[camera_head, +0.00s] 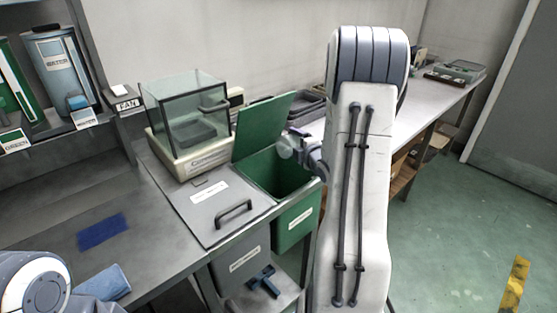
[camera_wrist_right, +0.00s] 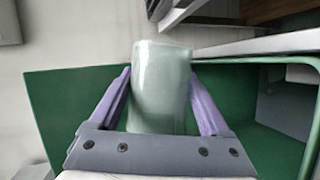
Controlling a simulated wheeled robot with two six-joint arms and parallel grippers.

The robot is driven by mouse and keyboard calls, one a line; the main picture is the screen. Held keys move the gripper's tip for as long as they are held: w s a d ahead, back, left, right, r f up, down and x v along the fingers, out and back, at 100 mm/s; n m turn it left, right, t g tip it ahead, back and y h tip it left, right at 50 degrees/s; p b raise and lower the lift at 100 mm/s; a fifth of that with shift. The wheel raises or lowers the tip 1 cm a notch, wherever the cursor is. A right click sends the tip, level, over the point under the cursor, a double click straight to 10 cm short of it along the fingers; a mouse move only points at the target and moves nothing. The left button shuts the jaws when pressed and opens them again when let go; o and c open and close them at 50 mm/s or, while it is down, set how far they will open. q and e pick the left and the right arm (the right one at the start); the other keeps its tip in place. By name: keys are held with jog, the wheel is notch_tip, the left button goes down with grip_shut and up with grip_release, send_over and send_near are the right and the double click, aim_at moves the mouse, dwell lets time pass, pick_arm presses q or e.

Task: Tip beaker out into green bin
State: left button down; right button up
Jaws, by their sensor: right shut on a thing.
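The beaker (camera_wrist_right: 160,88) is a clear, pale cylinder between the fingers of my right gripper (camera_wrist_right: 162,100), which is shut on it. In the head view the beaker (camera_head: 286,147) looks tilted over on its side, above the green bin (camera_head: 295,222). My right gripper (camera_head: 306,150) comes from the right, and my arm hides part of it. The bin's green lid (camera_head: 262,125) stands open. The beaker's contents cannot be made out. My left gripper is not in view; only part of my left arm shows at the lower left.
A closed grey lid with a handle (camera_head: 233,211) lies left of the green bin, above a grey bin (camera_head: 243,267). A glass-cased balance (camera_head: 188,115) stands behind. A blue cloth (camera_head: 102,231) lies on the left bench. Dispensers (camera_head: 62,75) stand at upper left.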

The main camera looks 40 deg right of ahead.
jog(key=d+r+m+y+p, duration=0.1)
jog(key=p, duration=0.2)
jog(key=shift+d+r, duration=0.25)
jog(key=shift+d, duration=0.05)
jog(key=shift+d+f+m+g+y+p, duration=0.1)
jog(key=shift+f+m+g+y+p, duration=0.4)
jog(key=shift+m+p, duration=0.55)
jog(key=r+m+y+p, duration=0.1)
jog(key=p, duration=0.5)
jog(key=shift+r+m, duration=0.15)
jog(key=shift+m, duration=0.2)
jog(key=shift+d+f+m+y+p, duration=0.1)
jog(key=shift+f+m+y+p, duration=0.55)
jog(key=shift+p, duration=0.35)
jog(key=shift+d+r+m+y+p, duration=0.35)
jog(key=shift+d+r+p, duration=0.15)
jog(key=shift+p, duration=0.65)
jog(key=shift+d+f+m+y+p, duration=0.45)
jog(key=shift+m+y, duration=0.05)
jog(key=shift+m, duration=0.1)
jog(key=shift+w+d+f+m+y+p, duration=0.1)
jog(key=shift+d+m+y+p, duration=0.15)
jog(key=shift+d+m+y, duration=0.4)
jog(key=shift+w+d+f+m+y+p, duration=0.1)
jog(key=shift+d+m+y+p, duration=0.25)
jog(key=shift+m, duration=0.4)
